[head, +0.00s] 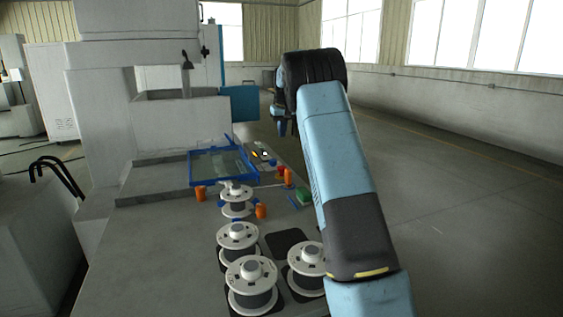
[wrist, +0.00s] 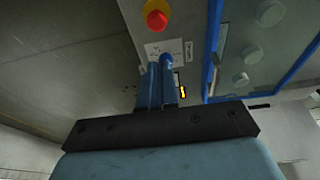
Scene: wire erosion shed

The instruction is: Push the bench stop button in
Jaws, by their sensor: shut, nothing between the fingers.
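The bench stop button shows in the wrist view as a red round head (wrist: 156,19) on a yellow base at the top of the picture. In the head view, a small red thing (head: 281,170) on the bench may be the same button, but it is too small to be sure. My gripper (wrist: 160,66) is shut and empty. Its blue fingers point toward the button's side of the bench, and a gap shows between the fingertips and the button. In the head view my gripper (head: 283,130) hangs beyond the far part of the bench.
A blue-framed clear panel (head: 223,181) lies on the bench. Several white wire spools (head: 238,237) stand nearer. Orange cylinders (head: 261,211) and a green block (head: 303,195) sit close by. A white marked plate (wrist: 176,47) lies beside the button. The floor at right is clear.

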